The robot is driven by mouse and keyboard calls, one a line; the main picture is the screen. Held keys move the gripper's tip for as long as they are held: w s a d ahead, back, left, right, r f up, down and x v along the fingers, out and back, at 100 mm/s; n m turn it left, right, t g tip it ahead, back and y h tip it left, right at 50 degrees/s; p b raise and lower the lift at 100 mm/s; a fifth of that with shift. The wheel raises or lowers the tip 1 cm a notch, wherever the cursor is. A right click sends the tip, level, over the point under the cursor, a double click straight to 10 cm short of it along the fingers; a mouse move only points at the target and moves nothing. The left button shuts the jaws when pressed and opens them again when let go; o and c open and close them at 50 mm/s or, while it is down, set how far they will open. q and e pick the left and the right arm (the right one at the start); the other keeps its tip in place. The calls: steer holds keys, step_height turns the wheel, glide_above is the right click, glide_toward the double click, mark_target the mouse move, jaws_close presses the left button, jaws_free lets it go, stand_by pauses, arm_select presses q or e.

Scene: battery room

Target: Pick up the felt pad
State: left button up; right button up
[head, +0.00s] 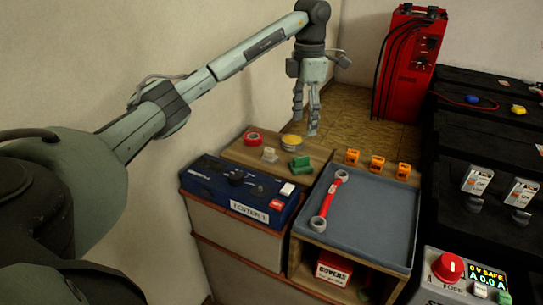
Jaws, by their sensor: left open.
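My left gripper (306,124) hangs with its fingers pointing down above the back of the wooden bench top (230,152). It is open and empty. Below it lie a yellow roll (291,141), a green block-like piece (298,165), a small beige piece (269,155) and a red ring-shaped roll (252,138). I cannot tell for sure which of these small things, if any, is the felt pad. The gripper appears apart from all of them. My right gripper is not in view.
A blue tester box (228,193) stands at the front left. A grey tray (372,225) holds a red-handled wrench (331,199). Several orange clips (377,163) stand behind it. A red charger (408,65) stands at the back; black batteries (480,135) fill the right.

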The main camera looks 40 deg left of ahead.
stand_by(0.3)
arm_select(q)
steer(key=shift+c, duration=1)
steer(key=m+g+y, duration=0.1)
steer(key=m+y, duration=0.3)
steer(key=m, duration=0.5)
glide_toward(270, 150)
step_height(270, 150, down, 3)
steer(key=shift+a+r+p+x, duration=0.1)
steer(key=shift+a+p+x, duration=0.1)
steer(key=shift+x, duration=1.05)
steer(key=shift+a+r+p+x, duration=0.1)
steer(key=shift+a+x, duration=0.1)
steer(key=shift+x, duration=1.05)
steer(key=shift+a+p+x, duration=0.15)
steer(key=shift+x, duration=1.15)
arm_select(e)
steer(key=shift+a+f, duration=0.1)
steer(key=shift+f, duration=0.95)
arm_select(q)
steer(key=shift+c, duration=0.5)
steer(key=c, duration=0.5)
steer(key=shift+r, duration=0.1)
steer(key=c, duration=0.4)
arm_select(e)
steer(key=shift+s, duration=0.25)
